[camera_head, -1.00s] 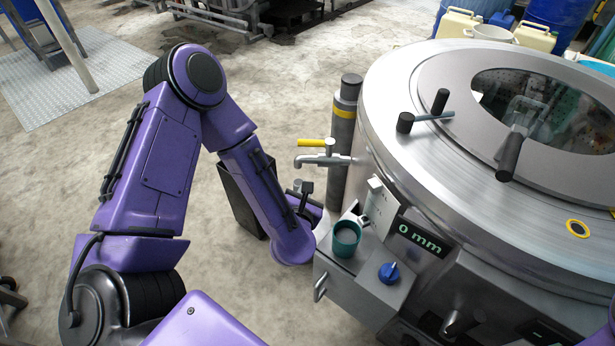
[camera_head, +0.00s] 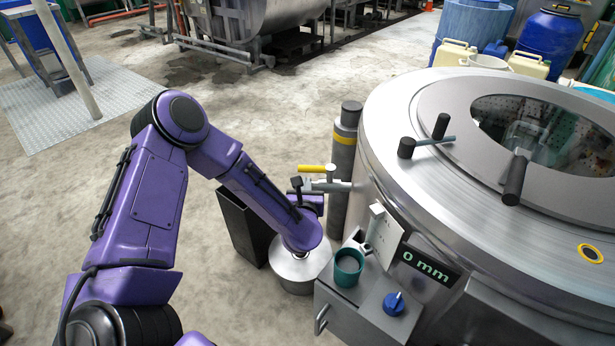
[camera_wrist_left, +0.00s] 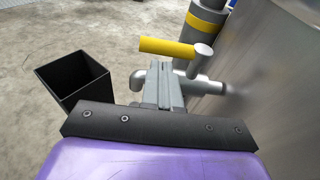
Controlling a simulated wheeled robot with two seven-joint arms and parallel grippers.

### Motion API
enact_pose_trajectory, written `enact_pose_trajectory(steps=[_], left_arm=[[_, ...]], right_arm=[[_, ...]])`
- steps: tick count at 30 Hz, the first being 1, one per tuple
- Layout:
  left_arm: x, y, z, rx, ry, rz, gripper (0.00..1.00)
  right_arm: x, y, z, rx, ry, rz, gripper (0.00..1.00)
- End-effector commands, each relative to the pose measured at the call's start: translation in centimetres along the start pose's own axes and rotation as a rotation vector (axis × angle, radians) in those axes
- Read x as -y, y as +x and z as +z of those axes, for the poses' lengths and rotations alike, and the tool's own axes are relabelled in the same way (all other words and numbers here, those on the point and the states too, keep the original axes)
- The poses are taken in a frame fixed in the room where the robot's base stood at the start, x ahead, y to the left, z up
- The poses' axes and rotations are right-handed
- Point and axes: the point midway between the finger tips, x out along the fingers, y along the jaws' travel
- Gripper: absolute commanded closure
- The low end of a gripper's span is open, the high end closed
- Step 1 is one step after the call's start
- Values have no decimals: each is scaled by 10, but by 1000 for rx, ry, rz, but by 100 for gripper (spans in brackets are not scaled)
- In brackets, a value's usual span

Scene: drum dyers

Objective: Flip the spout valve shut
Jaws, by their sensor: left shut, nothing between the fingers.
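The spout valve is a grey pipe (camera_head: 338,186) on the drum's left side with a yellow lever (camera_head: 311,168) on top. In the head view the lever lies level and points left, along the spout. In the left wrist view the yellow lever (camera_wrist_left: 165,47) is above the fingers and the grey spout (camera_wrist_left: 207,88) runs behind them. My left gripper (camera_head: 299,184) is shut and empty, close to the spout's outer end, with the fingertips (camera_wrist_left: 170,66) just below the lever. I cannot tell whether they touch it. My right gripper is out of view.
A metal pot (camera_head: 289,276) stands on the floor under my left wrist, beside a black bin (camera_head: 235,213). A control box with a teal cup (camera_head: 348,264) and blue knob (camera_head: 393,302) is attached at the drum's front. A dark cylinder with a yellow band (camera_head: 345,135) stands behind the spout.

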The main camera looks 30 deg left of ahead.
Motion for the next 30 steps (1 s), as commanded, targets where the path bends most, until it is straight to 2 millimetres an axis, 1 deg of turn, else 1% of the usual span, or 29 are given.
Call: enact_pose_trajectory(steps=[1, 3, 6, 9, 13, 23, 30], left_arm=[[-1, 11, 0, 0, -1, 4, 100], [0, 23, 0, 0, 1, 1, 100], [0, 37, 0, 0, 0, 2, 100], [0, 45, 0, 0, 0, 1, 100], [0, 49, 0, -1, 0, -1, 100], [0, 49, -1, -1, 1, -4, 100], [-1, 54, -1, -1, 12, -70, 100]], right_arm=[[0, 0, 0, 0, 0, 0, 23], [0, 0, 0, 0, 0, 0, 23], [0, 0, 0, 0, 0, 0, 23], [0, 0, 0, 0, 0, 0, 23], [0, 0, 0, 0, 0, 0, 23], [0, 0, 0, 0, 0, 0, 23], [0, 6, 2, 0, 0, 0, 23]])
